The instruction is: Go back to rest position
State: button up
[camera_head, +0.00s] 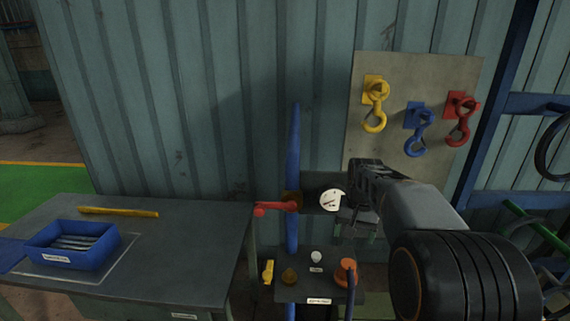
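My arm reaches in from the right edge of the head view. My gripper (357,200) is in front of the wall panel, just right of a round white gauge (332,200). It is seen from behind, and its fingertips are dark and largely hidden, so I cannot tell whether it is open or shut. I see nothing held in it. A red lever (276,208) sticks out left of a blue vertical pipe (294,150), apart from the gripper.
A board (440,75) with yellow, blue and red hooks hangs above the gripper. Below is a small panel (300,294) with knobs and an orange control (346,272). At left, a workbench (190,240) bears a blue tray (73,245) and a yellow bar (120,212).

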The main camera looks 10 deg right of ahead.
jog(key=s+f, duration=0.1)
jog(key=s+a+f+n, duration=0.1)
jog(key=shift+s+f, duration=0.3)
jog(key=shift+f, duration=0.1)
jog(key=s+a+n+t, duration=0.2)
jog(key=s+a, duration=0.2)
jog(key=s, duration=0.3)
jog(key=s+a+r+n+t, duration=0.1)
jog(key=s+a+n+t, duration=0.1)
jog(key=s+a, duration=0.2)
jog(key=shift+s+a, duration=0.2)
jog(key=shift+s, duration=1.2)
